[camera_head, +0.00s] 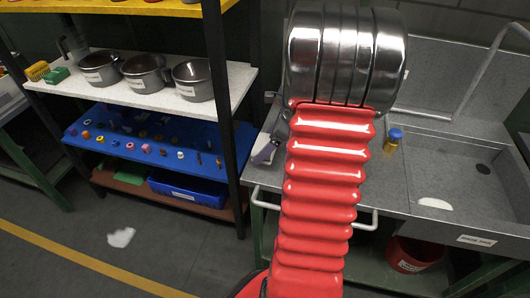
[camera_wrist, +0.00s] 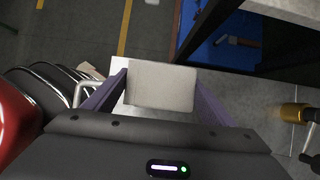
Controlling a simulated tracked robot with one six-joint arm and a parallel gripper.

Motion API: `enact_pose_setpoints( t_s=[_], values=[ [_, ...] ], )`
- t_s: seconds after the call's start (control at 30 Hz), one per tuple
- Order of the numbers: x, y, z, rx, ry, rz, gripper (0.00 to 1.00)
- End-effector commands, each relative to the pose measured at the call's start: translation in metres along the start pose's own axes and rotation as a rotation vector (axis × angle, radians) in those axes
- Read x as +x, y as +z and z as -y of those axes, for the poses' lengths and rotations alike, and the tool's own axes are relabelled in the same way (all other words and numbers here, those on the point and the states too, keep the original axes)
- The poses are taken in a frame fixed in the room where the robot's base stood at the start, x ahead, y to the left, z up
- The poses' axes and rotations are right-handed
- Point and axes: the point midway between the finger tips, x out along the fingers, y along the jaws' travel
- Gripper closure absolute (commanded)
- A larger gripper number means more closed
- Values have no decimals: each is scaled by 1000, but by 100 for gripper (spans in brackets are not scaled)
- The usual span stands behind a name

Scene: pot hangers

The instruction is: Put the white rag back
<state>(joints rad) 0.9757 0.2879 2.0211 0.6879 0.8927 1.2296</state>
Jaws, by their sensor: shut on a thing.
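My gripper (camera_wrist: 160,88) has its two purple fingers on either side of a pale, flat, rectangular thing, which looks like the folded white rag (camera_wrist: 160,86). It is shut on this rag. In the camera_head view my gripper (camera_head: 264,153) shows only in part, at the left end of the grey counter, left of my red arm. The rag cannot be made out clearly there, as my arm and wrist hide much of that spot.
A rack at left holds several metal pots (camera_head: 145,74) on a white shelf, small parts on a blue shelf (camera_head: 225,170) and a blue bin (camera_head: 188,190). A sink counter (camera_head: 400,195) with a blue-capped bottle (camera_head: 393,139) is at right. A white crumpled patch (camera_head: 121,238) lies on the floor.

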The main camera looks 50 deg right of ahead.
Motion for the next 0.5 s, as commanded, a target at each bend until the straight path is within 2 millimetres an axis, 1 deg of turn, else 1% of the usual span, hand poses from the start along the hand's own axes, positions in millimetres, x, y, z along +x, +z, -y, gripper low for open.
enact_pose_setpoints(
  t_s=[0.1, 0.23, 0.5],
  values=[
    [14, -8, -1, 3, 3, 0, 55],
    [25, -15, 0, 2, 1, -1, 55],
    [28, -17, 0, 2, -1, 0, 55]
  ],
)
